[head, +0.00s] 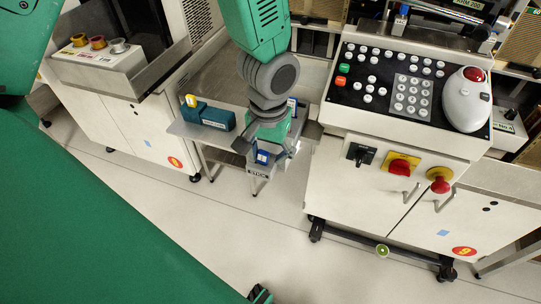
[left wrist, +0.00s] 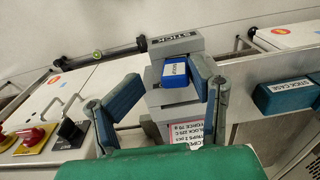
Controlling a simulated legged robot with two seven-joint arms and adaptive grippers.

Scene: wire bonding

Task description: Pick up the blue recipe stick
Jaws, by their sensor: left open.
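The blue recipe stick (left wrist: 174,72) has a white label and sits in a grey holder (left wrist: 176,44) marked STICK. In the head view the stick (head: 262,157) shows just below my left gripper (head: 261,147). In the left wrist view my left gripper (left wrist: 165,78) is open, with one finger on each side of the stick. The right-hand finger looks closer to the stick than the left-hand one. I cannot tell whether any finger touches it. My right gripper is not clearly seen.
A dark teal stick case (head: 216,118) stands on the small metal table (head: 186,131), beside a yellow-topped piece (head: 190,101). A control console (head: 345,110) with buttons, a trackball and red knobs stands to the right. A white cabinet (head: 150,125) stands to the left.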

